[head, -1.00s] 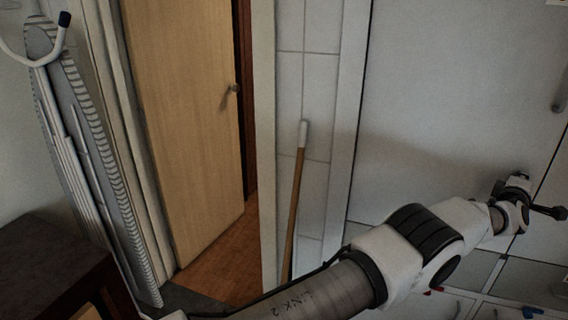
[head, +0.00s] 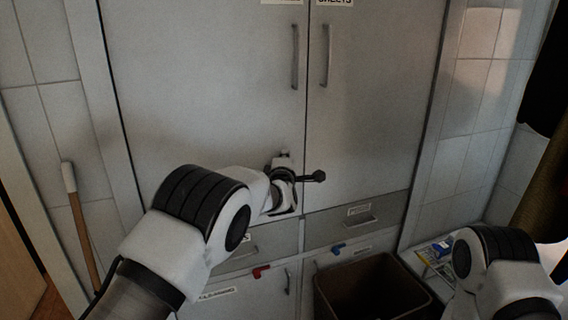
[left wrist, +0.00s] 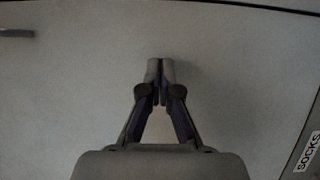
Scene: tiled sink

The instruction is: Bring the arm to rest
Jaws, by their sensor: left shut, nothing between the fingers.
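My left arm reaches in from the lower left of the head view, and its gripper (head: 316,177) is in front of the pale cabinet doors (head: 215,80). In the left wrist view the two fingers (left wrist: 161,72) meet at their tips. The left gripper is shut and empty. A plain pale cabinet surface (left wrist: 235,70) fills the view behind the fingers, with no contact visible. Part of my right arm (head: 500,270) shows at the lower right of the head view; its gripper is outside the picture.
An open brown bin (head: 322,302) stands between my arms. A wooden pole (head: 84,240) leans at left. A "SOCKS" label (left wrist: 308,152) shows in the wrist view.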

